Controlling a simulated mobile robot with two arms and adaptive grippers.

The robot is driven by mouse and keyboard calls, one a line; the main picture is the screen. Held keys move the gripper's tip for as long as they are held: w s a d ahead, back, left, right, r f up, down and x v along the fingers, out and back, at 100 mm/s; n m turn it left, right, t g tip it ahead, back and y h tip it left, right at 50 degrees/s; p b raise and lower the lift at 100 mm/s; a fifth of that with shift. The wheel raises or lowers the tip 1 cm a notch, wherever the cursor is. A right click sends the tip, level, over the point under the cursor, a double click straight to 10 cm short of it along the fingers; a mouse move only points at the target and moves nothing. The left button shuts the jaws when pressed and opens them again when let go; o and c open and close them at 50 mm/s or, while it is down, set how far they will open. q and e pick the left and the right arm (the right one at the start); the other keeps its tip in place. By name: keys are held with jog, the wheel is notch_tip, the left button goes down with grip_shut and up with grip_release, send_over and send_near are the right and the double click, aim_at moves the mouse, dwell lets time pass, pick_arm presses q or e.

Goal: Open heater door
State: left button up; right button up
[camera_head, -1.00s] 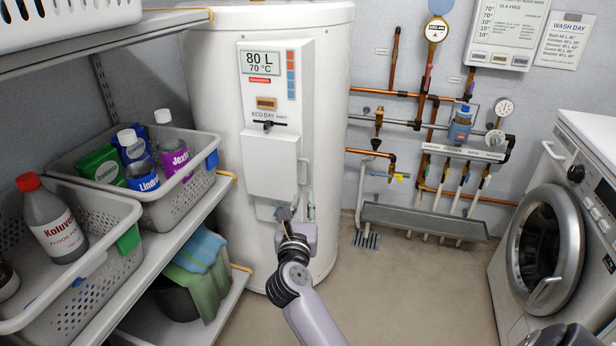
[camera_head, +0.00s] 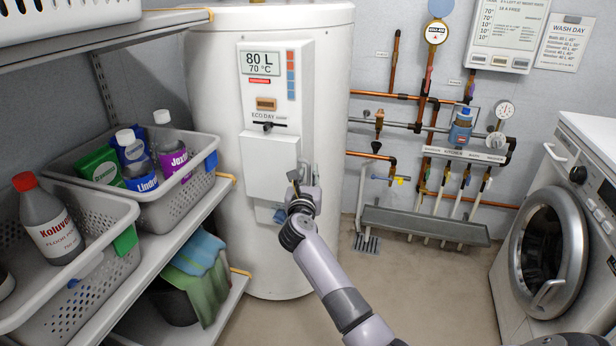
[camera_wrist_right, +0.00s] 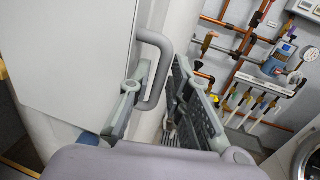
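The white water heater (camera_head: 215,130) stands at the back. Its door (camera_head: 268,168) is the raised rectangular panel under the display and looks closed. It fills the upper left of the right wrist view (camera_wrist_right: 75,55). The grey bar handle (camera_wrist_right: 165,55) is on the door's right edge. My right gripper (camera_head: 306,183) is at the handle, partly hiding it in the head view. In the wrist view its two fingers (camera_wrist_right: 160,80) are apart, with the lower part of the handle between them, nearer the left finger. Whether that finger touches is unclear. My left gripper is out of view.
Shelves with grey baskets (camera_head: 205,188) of bottles stand on the left. Copper pipes and valves (camera_head: 420,110) line the wall to the right above a grey trough (camera_head: 425,223). A washing machine (camera_head: 510,290) is at far right. The floor between is clear.

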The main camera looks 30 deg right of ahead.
jog(key=shift+c, duration=0.3)
grip_shut()
dwell(0.3)
